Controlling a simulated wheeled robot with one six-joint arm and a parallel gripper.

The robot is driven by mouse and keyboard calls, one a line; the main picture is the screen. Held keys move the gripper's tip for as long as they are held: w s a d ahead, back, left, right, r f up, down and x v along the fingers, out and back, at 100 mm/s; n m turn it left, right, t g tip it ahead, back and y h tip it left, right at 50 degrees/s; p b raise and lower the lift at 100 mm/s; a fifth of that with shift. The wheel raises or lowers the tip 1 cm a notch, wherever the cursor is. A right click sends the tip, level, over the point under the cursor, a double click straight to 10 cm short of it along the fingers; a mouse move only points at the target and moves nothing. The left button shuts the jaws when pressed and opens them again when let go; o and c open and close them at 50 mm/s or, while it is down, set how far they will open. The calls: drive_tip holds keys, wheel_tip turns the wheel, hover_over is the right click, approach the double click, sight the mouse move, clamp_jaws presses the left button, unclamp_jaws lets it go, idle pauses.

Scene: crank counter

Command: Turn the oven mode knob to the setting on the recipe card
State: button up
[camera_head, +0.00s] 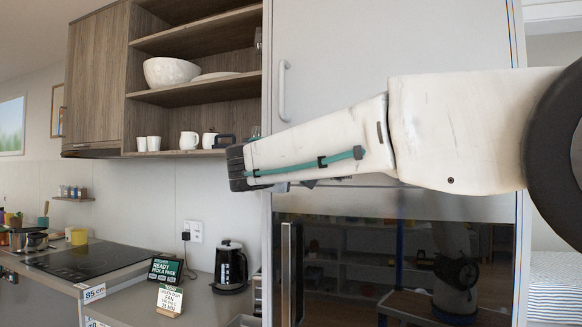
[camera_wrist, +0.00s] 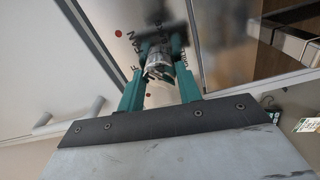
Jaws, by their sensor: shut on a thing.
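In the wrist view my gripper (camera_wrist: 160,66), with teal fingers, is closed around the silver oven mode knob (camera_wrist: 157,58). The knob is on a metal panel (camera_wrist: 118,14) with printed words around it. "FAN" reads to the left of the knob, and other words are partly covered by my fingers. The knob's pointer is not clear. In the head view my arm hides the knob and fingers. The recipe card (camera_head: 169,300) stands on the counter at lower left; it shows a "FAN" line in small print.
The oven's dark glass door (camera_head: 390,265) with a vertical handle (camera_head: 291,275) lies below my arm. A tall cabinet door with a handle (camera_head: 283,90) is above. A black kettle (camera_head: 230,267) and a dark sign (camera_head: 165,270) stand on the counter, left of the oven.

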drive_tip(key=shift+m, duration=0.6)
drive_tip(key=o, duration=1)
drive_tip(key=v, duration=0.7)
drive_tip(key=shift+s+a+f, duration=0.1)
drive_tip(key=shift+s+a, duration=0.1)
drive_tip(key=shift+s, duration=0.15)
